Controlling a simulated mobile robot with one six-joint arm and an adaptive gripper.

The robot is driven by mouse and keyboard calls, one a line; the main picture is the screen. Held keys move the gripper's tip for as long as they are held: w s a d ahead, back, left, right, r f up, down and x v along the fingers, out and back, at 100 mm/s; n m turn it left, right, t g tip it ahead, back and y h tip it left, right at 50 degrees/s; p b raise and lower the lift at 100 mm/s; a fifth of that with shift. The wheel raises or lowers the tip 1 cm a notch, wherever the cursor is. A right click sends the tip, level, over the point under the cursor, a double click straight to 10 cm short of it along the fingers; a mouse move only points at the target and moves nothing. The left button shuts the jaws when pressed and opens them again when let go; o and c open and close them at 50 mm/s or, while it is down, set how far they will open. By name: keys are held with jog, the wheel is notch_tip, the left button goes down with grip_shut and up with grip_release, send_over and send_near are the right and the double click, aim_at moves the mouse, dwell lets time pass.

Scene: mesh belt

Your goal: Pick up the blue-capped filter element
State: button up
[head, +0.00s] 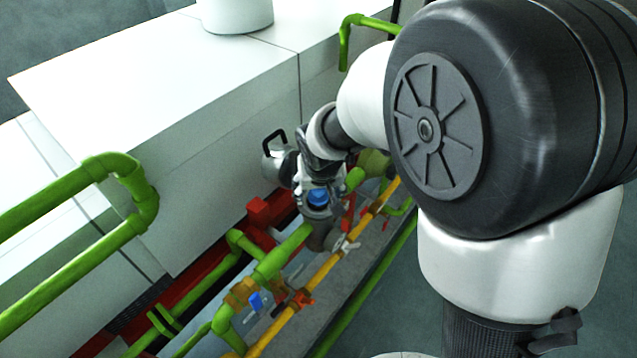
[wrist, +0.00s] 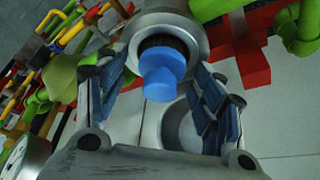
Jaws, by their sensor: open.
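The blue-capped filter element (wrist: 163,72) shows in the wrist view as a stepped blue cap over a dark ribbed band, at the mouth of a round silver housing (wrist: 200,40). My gripper (wrist: 166,80) is open, with one finger on each side of the blue cap. A gap shows between the cap and each finger, and nothing is held. In the head view the blue cap (head: 318,197) shows small below the end of my arm, by the green and yellow pipes. The lower body of the element is hidden in the housing.
Green pipes (head: 270,262) and a yellow pipe (head: 330,262) with red and blue valve handles run close around the housing. A large white cabinet (head: 215,130) stands behind on the left. A round gauge (wrist: 22,158) shows at the wrist view's lower left.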

jog(key=shift+c, duration=0.5)
jog(key=c, duration=1.1)
